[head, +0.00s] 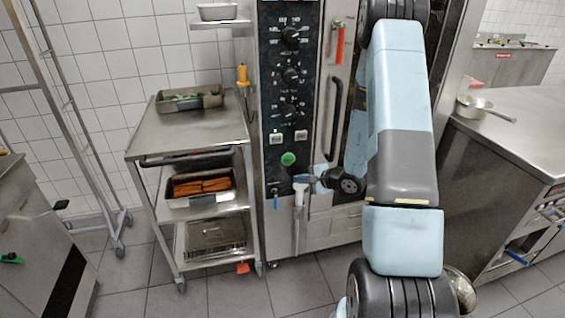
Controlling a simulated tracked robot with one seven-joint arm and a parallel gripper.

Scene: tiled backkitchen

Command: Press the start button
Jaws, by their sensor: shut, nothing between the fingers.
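My gripper (303,179) shows small, in front of the oven, pointing left. Its fingers are shut with nothing between them. In the picture the fingertips are a little below and right of the green button, apart from it. I cannot tell how far they are from the panel in depth. The button is in full view; part of the oven front is hidden behind my arm.
A steel trolley (190,128) with trays stands left of the oven. A white hand shower (298,196) hangs just below my gripper. A long door handle (334,115) is right of the panel. A steel counter with a pan (475,106) is at the right.

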